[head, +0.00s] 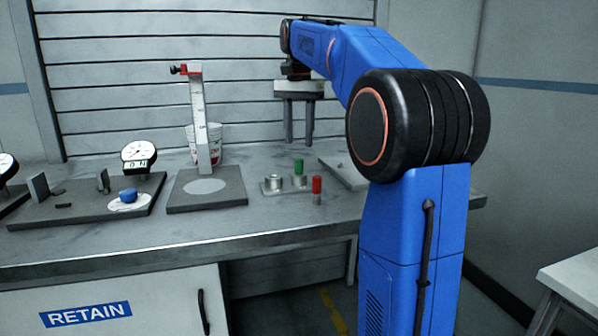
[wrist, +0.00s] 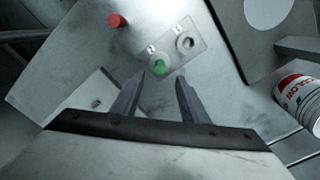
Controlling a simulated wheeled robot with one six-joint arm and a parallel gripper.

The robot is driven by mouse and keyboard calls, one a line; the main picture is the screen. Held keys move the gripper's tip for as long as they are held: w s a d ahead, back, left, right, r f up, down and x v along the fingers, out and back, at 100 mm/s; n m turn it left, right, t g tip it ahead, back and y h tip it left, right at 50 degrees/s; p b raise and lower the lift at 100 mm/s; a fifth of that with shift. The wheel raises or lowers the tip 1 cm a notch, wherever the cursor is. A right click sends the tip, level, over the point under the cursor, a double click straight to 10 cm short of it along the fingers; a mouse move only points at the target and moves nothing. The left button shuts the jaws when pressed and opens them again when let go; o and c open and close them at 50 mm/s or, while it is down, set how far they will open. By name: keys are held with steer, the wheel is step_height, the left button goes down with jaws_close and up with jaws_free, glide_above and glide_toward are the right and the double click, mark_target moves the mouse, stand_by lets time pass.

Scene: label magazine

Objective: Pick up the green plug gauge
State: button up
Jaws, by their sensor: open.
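The green plug gauge (head: 298,168) stands upright on a small metal plate (head: 272,187) on the bench. In the wrist view its green top (wrist: 159,68) shows in a round seat on the plate (wrist: 190,62), just beyond and between my fingertips. My gripper (head: 298,143) is open and empty, pointing down above and behind the plate in the head view. In the wrist view my gripper (wrist: 155,85) has its two fingers apart, with nothing between them. The lower part of the green gauge is hidden from above.
A red-topped gauge (head: 317,187) stands near the green one. A height gauge (head: 205,120) on a dark base (head: 180,200), a dial gauge (head: 138,153) and a white tub (wrist: 302,98) are nearby. A flat plate (head: 345,172) lies right of the gauges.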

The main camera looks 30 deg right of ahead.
mark_target(299, 162)
steer(key=shift+f, duration=4.25)
steer(key=shift+c, duration=0.2)
jaws_close()
